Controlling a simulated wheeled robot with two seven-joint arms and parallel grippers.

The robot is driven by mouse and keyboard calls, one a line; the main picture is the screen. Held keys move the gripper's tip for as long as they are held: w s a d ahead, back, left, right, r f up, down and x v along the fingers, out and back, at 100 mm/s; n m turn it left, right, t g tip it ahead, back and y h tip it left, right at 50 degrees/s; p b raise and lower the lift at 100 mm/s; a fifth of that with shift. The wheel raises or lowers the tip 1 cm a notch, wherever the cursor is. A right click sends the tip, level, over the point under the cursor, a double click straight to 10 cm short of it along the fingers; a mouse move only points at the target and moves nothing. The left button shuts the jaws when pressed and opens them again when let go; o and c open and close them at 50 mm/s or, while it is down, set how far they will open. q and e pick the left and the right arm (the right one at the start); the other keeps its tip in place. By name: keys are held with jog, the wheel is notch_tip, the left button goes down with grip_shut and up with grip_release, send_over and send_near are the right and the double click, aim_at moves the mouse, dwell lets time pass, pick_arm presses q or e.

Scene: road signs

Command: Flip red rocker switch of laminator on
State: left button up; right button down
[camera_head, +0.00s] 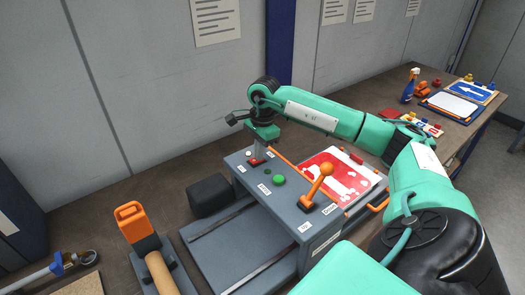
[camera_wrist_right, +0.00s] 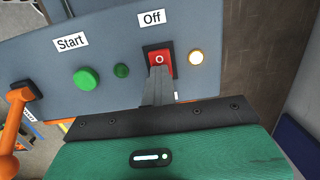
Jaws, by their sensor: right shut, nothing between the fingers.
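The laminator (camera_head: 290,200) is a grey machine with a sloped control panel. Its red rocker switch (camera_wrist_right: 160,59) sits in a black frame below an "Off" label; a white "O" shows on its visible part. Another label below is mostly hidden by my fingers. My right gripper (camera_wrist_right: 160,72) is shut and empty, its fingertips at the lower part of the switch; whether they press on it I cannot tell. A round lamp (camera_wrist_right: 196,57) to the right of the switch is bright. In the head view, my right gripper (camera_head: 259,150) is over the panel's far end. My left gripper is not in view.
A green button (camera_wrist_right: 88,79) and an orange-knobbed lever (camera_head: 317,187) are on the same panel. A red-and-white sheet (camera_head: 335,178) lies behind it. An orange-handled tool (camera_head: 132,222) stands at left. A blue arrow sign (camera_head: 472,91) lies at the far right.

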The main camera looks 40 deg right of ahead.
jog(key=shift+s+a+f, duration=0.1)
jog(key=shift+a, duration=0.55)
jog(key=r, duration=0.1)
jog(key=r+p, duration=0.1)
jog(key=r, duration=0.1)
jog(key=shift+w+d+r+p, duration=0.1)
jog(key=shift+w+r+p, duration=0.15)
jog(key=shift+p, duration=0.1)
notch_tip(320, 180, up, 11)
jog(key=d+b, duration=0.2)
jog(key=b, duration=0.1)
jog(key=shift+s+d+f+b, duration=0.15)
jog(key=shift+s+d+b, duration=0.05)
jog(key=shift+d+b, duration=0.1)
jog(key=shift+a, duration=0.1)
